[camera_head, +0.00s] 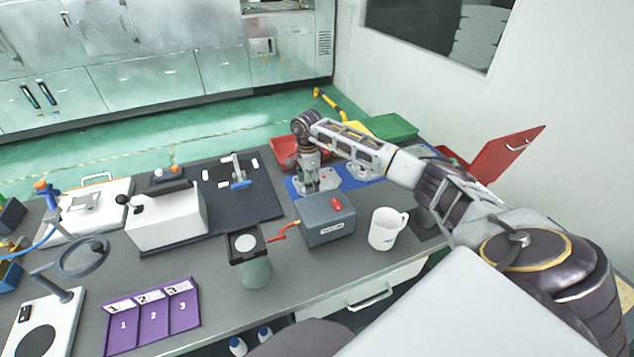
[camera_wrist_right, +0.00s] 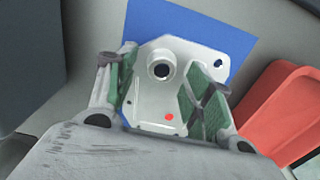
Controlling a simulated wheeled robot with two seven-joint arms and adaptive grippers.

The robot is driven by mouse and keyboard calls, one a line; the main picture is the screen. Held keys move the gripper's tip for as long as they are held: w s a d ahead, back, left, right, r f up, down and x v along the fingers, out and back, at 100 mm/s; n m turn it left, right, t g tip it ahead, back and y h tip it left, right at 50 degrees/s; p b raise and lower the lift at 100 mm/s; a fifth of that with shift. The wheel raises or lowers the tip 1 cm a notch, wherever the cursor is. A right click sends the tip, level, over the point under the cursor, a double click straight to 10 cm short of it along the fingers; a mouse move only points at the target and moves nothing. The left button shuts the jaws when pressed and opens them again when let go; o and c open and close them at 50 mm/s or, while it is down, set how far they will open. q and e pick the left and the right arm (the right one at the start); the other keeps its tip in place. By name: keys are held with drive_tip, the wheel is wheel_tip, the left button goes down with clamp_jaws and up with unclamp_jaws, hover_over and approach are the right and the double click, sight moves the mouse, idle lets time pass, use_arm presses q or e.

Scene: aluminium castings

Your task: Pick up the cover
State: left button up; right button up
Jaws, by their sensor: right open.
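The cover (camera_head: 326,183), a pale grey metal casting, lies flat on a blue mat (camera_head: 291,188) at the back of the bench. In the right wrist view the cover (camera_wrist_right: 152,98) shows a round dark bore, small corner holes and a red dot. My right gripper (camera_head: 317,180) points down over it, partly hiding it in the head view. The wrist view shows the right gripper (camera_wrist_right: 160,88) open, with its green-padded fingers on either side of the cover; I cannot tell whether they touch it. A second pale casting (camera_head: 362,172) lies to the right under my forearm. My left gripper is not in view.
A grey box (camera_head: 328,222) with a red button and crank stands in front of the mat. A white mug (camera_head: 384,232) stands right of it. A red bin (camera_head: 283,150) is close behind the gripper and shows in the wrist view (camera_wrist_right: 280,108). A dark mat lies left.

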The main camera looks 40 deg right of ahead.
drive_tip(key=shift+f, duration=0.35)
clamp_jaws()
idle(0.4)
